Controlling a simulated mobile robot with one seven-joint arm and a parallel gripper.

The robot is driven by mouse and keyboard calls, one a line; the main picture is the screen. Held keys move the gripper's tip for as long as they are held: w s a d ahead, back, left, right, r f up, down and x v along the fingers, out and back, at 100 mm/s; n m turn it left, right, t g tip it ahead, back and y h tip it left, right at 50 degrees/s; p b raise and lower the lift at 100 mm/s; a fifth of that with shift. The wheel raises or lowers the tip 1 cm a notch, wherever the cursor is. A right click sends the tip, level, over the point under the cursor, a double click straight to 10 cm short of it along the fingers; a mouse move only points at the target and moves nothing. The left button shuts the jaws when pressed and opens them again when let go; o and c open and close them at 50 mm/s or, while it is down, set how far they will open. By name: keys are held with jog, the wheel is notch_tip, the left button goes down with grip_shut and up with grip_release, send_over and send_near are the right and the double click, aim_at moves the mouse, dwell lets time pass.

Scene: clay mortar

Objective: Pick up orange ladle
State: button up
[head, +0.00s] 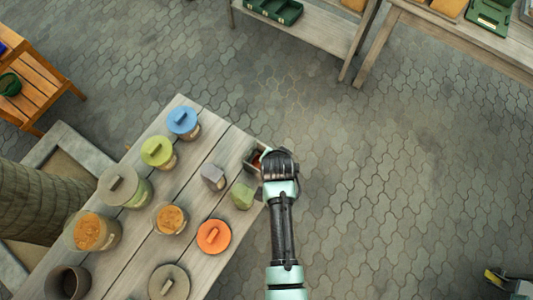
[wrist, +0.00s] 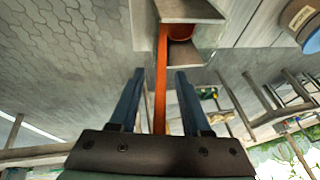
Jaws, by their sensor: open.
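The orange ladle (wrist: 161,92) shows in the wrist view. Its long straight handle runs from near my gripper's palm up to a rounded orange bowl end inside a grey open box. My gripper (wrist: 160,73) is open, with its two blue fingers apart on either side of the handle. I see gaps between the handle and both fingers. In the head view the box (head: 251,165) stands at the table's right edge, with a small reddish bit of the ladle inside. There my gripper (head: 276,166) is beside the box, and my wrist hides its fingers and most of the ladle.
The wooden table (head: 190,195) holds several lidded jars, among them a blue-lidded one (head: 183,121) and an orange-lidded one (head: 213,236). A grey block (head: 213,177) and a green block (head: 241,196) stand left of my arm.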

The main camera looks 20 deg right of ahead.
grip_shut()
dwell(1.3)
